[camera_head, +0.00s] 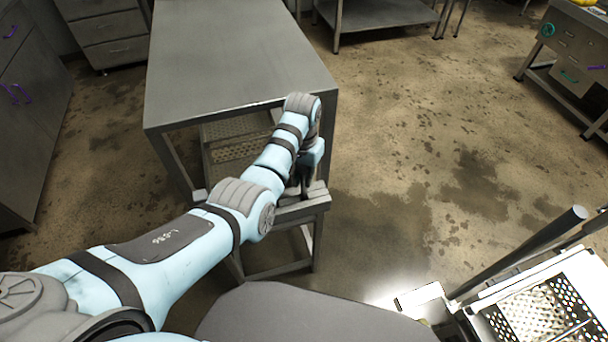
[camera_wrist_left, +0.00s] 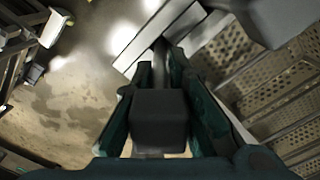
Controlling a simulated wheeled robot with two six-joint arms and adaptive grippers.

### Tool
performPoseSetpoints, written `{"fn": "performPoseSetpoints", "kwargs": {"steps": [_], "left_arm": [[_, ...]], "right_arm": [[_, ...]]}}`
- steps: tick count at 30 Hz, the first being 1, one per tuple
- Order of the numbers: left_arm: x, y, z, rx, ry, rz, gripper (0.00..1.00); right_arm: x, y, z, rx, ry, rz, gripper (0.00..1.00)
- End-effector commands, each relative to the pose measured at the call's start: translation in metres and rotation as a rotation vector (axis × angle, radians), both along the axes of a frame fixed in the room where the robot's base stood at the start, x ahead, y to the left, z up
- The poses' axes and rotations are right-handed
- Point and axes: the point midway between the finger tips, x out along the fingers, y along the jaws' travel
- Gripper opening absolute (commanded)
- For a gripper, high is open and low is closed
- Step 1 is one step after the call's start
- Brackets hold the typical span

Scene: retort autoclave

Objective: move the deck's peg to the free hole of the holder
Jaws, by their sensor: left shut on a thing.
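My left gripper (camera_head: 303,188) points down at the grey ledge (camera_head: 318,202) on the near side of the steel table. In the left wrist view its two dark green fingers (camera_wrist_left: 161,66) are shut on a dark grey peg (camera_wrist_left: 160,122) with a blocky head. The peg's narrower part runs between the fingers toward pale grey bars (camera_wrist_left: 150,38). I cannot tell whether the peg touches them or sits in a hole. My arm and gripper hide much of the ledge in the head view. I cannot make out the free hole. My right gripper is in neither view.
The steel table top (camera_head: 235,55) is bare. A perforated shelf (camera_head: 235,150) lies beneath it. A cart with a perforated deck (camera_head: 535,310) and upright bars stands at the lower right. Wet-stained floor (camera_head: 420,150) is open between them. Cabinets (camera_head: 30,120) stand at the left.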

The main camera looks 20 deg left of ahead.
Motion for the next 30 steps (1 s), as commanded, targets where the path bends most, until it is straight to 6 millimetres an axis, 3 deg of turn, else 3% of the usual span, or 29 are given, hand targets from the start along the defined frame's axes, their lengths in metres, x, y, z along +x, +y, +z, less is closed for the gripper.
{"fn": "performPoseSetpoints", "kwargs": {"steps": [30], "left_arm": [[0.0, 0.0, -0.015, 0.0, -0.001, 0.0, 0.0]], "right_arm": [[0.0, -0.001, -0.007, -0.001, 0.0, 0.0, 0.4]]}}
